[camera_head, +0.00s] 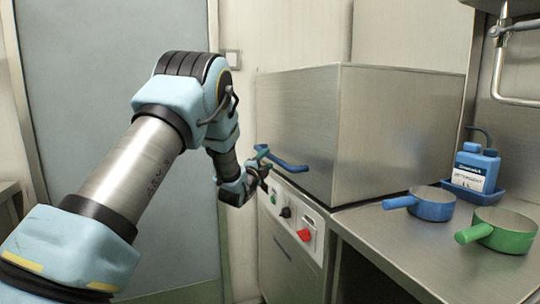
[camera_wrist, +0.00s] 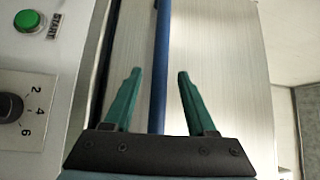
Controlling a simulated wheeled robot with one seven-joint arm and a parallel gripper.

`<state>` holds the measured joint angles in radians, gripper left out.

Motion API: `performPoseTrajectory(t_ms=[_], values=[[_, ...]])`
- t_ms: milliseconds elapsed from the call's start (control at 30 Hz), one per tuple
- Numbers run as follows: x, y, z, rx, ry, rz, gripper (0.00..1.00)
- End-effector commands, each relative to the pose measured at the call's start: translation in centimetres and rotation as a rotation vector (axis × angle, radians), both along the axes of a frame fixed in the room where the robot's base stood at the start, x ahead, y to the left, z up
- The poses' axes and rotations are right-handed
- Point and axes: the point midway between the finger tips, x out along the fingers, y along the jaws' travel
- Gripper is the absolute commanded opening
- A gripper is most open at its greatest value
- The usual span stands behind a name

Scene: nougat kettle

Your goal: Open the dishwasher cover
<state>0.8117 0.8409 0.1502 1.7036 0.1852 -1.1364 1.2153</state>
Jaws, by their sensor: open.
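The dishwasher cover (camera_head: 390,125) is a large steel box hood standing down over the machine's base. Its blue bar handle (camera_head: 288,165) runs along the lower edge of the front face. My gripper (camera_head: 262,170) is at the left end of that handle. In the wrist view, my gripper (camera_wrist: 157,73) has its two green fingers spread apart. The blue handle (camera_wrist: 158,60) runs lengthwise between them, with a visible gap on both sides. The steel cover (camera_wrist: 220,50) fills the background there. The head view does not show the fingertips clearly.
A control panel (camera_head: 292,220) with a dial and a red switch lies below the handle. The wrist view shows a green start button (camera_wrist: 27,20) and a numbered dial (camera_wrist: 10,107). A blue pan (camera_head: 434,207), green pan (camera_head: 503,232) and detergent bottle (camera_head: 476,168) stand on the right counter.

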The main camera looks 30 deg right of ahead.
Motion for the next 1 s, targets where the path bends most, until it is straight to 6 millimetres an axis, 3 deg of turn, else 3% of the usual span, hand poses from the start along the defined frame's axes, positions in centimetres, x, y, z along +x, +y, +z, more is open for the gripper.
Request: performPoseTrajectory(t_ms=[200, 600, 1000], values=[[1.7, -2.1, 0.4, -0.001, 0.001, 0.000, 0.57], [2.1, -2.6, 0.4, 0.000, 0.002, 0.001, 0.57], [2.1, -2.6, 0.4, 0.000, 0.002, 0.001, 0.13]])
